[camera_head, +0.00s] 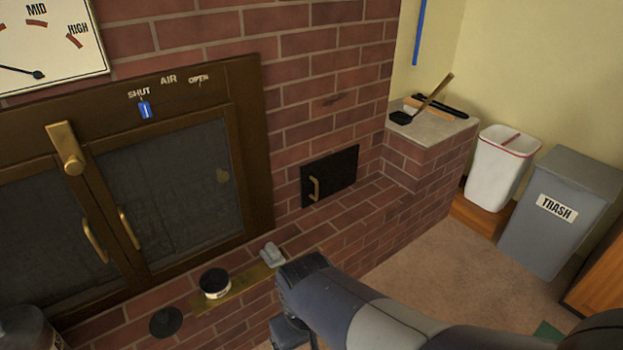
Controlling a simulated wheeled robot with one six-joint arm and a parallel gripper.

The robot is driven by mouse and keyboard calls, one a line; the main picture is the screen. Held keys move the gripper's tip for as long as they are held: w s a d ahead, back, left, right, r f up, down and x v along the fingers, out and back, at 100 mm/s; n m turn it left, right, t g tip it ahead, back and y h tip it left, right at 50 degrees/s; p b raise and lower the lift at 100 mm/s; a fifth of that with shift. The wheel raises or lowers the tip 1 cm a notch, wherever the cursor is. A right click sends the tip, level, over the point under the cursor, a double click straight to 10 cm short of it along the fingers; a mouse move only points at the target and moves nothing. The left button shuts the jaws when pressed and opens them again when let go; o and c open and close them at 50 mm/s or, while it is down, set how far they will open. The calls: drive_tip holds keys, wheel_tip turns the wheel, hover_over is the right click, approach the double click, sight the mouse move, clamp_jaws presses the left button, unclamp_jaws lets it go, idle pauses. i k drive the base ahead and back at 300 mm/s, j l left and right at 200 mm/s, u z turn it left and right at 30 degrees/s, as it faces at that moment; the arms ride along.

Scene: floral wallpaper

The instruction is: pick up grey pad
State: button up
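A small light grey lump, which looks like the grey pad (271,254), lies at the right end of a brass strip (240,289) on the brick ledge. My dark arm reaches in from the lower right and ends just right of and below the pad. The end of my arm hangs down near the bottom edge, and I cannot make out the fingers or whether they are open. I see no contact with the pad.
A round tin (215,283) stands on the strip, and a black disc (166,321) lies left of it. The glass-doored fireplace (175,190) rises behind. A small black hatch (330,177), white bin (498,165) and trash bin (560,210) are farther right. Open floor lies between.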

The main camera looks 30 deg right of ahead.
sight(273, 257)
drive_tip(key=i+z, duration=0.4)
drive_tip(key=i, duration=0.45)
